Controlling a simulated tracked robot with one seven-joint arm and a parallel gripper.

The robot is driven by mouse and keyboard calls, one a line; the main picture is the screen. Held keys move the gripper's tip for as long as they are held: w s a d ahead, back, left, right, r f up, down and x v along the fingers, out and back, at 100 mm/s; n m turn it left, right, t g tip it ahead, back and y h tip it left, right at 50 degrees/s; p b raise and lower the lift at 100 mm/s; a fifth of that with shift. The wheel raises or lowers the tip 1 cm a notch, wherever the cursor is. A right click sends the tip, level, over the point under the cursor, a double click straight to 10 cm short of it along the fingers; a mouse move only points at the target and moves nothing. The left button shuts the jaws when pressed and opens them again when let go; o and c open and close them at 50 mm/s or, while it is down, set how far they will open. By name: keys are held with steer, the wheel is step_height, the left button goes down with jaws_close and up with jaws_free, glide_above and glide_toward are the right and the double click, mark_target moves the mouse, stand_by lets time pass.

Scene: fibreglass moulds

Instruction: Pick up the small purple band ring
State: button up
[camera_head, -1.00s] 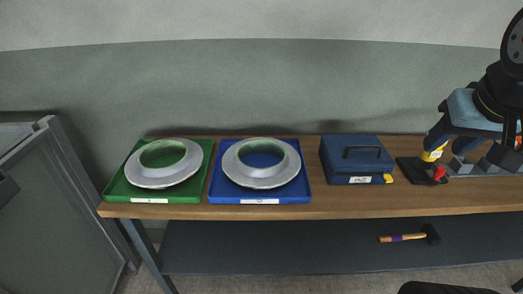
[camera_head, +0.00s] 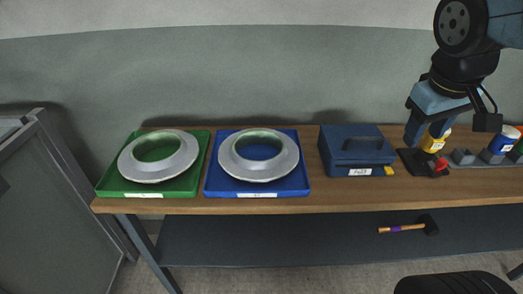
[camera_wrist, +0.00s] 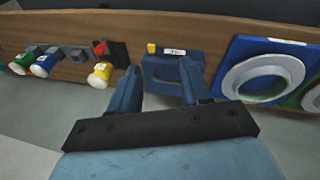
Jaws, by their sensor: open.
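I cannot make out a separate small purple ring. The only purple that shows is a narrow band (camera_head: 396,229) around the handle of the hammer on the lower shelf. Two large grey flanged rings lie flat on trays: one (camera_head: 133,166) on the green tray, one (camera_head: 233,160) on the blue tray; neither shows a purple band. My gripper (camera_head: 424,137) is open and empty, above the right part of the bench near the yellow can. In the wrist view my gripper (camera_wrist: 160,68) has its fingers apart, with the blue toolbox (camera_wrist: 160,72) beyond them.
The wooden bench (camera_head: 330,199) also carries the toolbox (camera_head: 352,152), a yellow can (camera_head: 435,143) by a black stand with a red part (camera_head: 440,164), and grey blocks with cans at right. A grey cabinet (camera_head: 62,210) stands left. The lower shelf (camera_head: 280,238) is mostly bare.

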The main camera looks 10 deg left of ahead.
steer(key=w+a+f+n+g+h, duration=0.1)
steer(key=w+a+f+n+h, duration=0.25)
steer(key=a+n, duration=0.3)
steer(key=n+t+h, duration=0.2)
steer(key=n+t, duration=0.7)
steer(key=n, duration=1)
glide_toward(274, 158)
steer(key=shift+m, duration=0.25)
steer(key=x, duration=0.4)
steer(key=shift+w+d+r, duration=0.1)
steer(key=shift+w+r, duration=0.1)
steer(key=shift+r, duration=0.15)
steer(key=shift+f+x, duration=0.15)
steer(key=shift+x, duration=1.15)
steer(key=shift+f+x, duration=0.2)
steer(key=shift+x, duration=1.05)
steer(key=shift+s, duration=0.15)
jaws_close()
